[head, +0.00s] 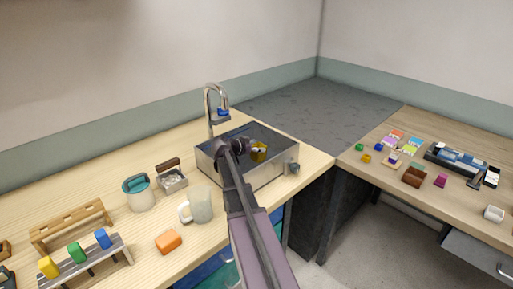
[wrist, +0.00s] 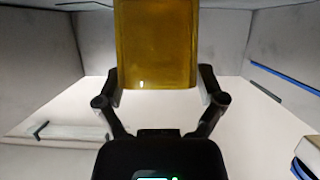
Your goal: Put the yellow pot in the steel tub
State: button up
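The steel tub (head: 268,176) is a grey open box set in the wooden counter under the tap. The yellow pot (head: 259,151) shows inside the outline of the tub, at the end of my arm. In the wrist view the yellow pot (wrist: 156,45) fills the upper middle, upright, between my fingers. My gripper (wrist: 158,88) is closed around its two sides, and it also shows over the tub in the head view (head: 249,148). Grey walls surround the pot in the wrist view. I cannot tell whether the pot touches the tub floor.
A tap (head: 211,105) stands behind the tub. A pale mug (head: 201,204), a white and teal pot (head: 138,194), an orange block (head: 168,241) and a rack (head: 85,262) of coloured pieces stand to the left. A second desk (head: 385,190) with small objects is at right.

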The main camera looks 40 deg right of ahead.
jog(key=shift+r, duration=0.2)
dwell(0.4)
jog(key=shift+r+p, duration=0.45)
jog(key=shift+p, duration=0.2)
jog(key=shift+a+r, duration=0.2)
jog(key=shift+a, duration=0.1)
jog(key=p+v, duration=0.2)
jog(key=v, duration=0.4)
jog(key=shift+a+p, duration=0.35)
jog(key=shift+p, duration=0.05)
jog(key=shift+r, duration=0.1)
jog(key=shift+r, duration=0.1)
